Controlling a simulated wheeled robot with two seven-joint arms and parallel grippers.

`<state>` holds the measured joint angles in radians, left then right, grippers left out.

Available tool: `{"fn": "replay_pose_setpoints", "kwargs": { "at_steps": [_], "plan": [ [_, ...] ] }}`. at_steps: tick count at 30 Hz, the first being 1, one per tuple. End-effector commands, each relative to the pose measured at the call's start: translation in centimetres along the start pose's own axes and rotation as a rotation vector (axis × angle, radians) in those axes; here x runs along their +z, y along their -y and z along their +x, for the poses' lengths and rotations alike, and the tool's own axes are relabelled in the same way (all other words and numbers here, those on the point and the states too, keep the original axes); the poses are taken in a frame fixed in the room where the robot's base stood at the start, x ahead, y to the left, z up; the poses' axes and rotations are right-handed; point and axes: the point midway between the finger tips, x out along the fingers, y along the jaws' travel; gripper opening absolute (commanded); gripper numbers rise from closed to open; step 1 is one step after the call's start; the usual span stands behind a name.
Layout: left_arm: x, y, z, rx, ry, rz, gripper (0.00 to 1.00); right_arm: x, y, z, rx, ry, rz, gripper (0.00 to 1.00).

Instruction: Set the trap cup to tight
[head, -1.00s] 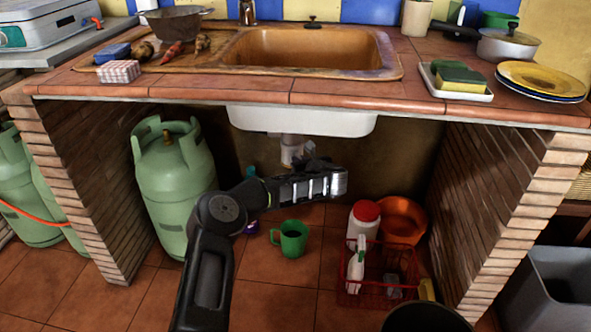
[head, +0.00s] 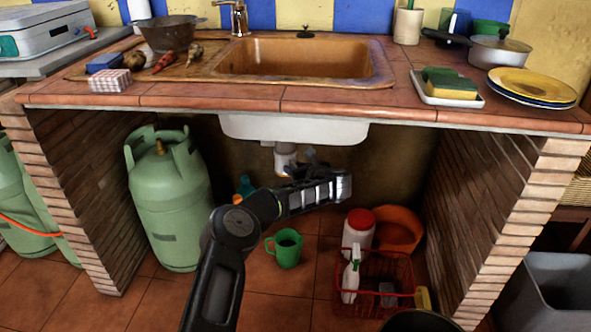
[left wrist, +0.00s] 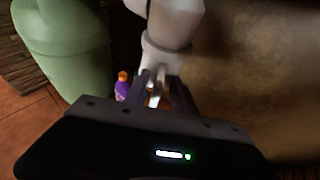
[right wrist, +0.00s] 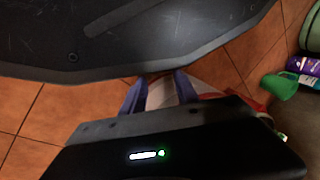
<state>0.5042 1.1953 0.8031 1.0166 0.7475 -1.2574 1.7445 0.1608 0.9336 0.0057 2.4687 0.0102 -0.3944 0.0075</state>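The white trap cup (head: 285,160) hangs on the drain under the sink basin, in the shade. In the left wrist view the trap (left wrist: 165,58) shows as a white collar with a narrower part below. My left gripper (head: 303,163) is beneath the basin, close by the trap in the head view. In the left wrist view its fingers (left wrist: 161,85) are apart, with white trap parts showing between and beyond them. Contact cannot be told. My right gripper (right wrist: 157,88) has its fingers apart and nothing clearly held; it is not clear in the head view.
A green gas cylinder (head: 168,195) stands left of the trap. A green mug (head: 286,249), a red basket (head: 372,270) with a spray bottle (head: 351,274), and an orange bowl (head: 400,228) are on the floor. Brick walls (head: 500,225) bound the space.

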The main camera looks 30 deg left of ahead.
Motion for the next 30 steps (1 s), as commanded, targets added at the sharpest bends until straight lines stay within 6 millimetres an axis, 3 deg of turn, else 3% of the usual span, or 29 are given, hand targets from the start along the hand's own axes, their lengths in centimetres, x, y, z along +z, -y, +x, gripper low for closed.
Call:
{"fn": "replay_pose_setpoints", "kwargs": {
  "at_steps": [11, 24, 30],
  "plan": [
    [0.0, 0.1, -0.6, -0.002, -0.002, 0.002, 0.33, 0.0, 0.1, -0.3, 0.0, 0.001, 0.0, 0.36],
    [0.3, 0.2, -7.0, -0.004, 0.001, 0.003, 0.33, 0.2, 0.8, -2.5, 0.0, 0.011, -0.001, 0.36],
    [-0.1, 0.1, -7.9, 0.0, -0.001, 0.001, 0.33, 0.2, 0.8, -2.7, 0.0, 0.014, -0.002, 0.36]
  ]
}}
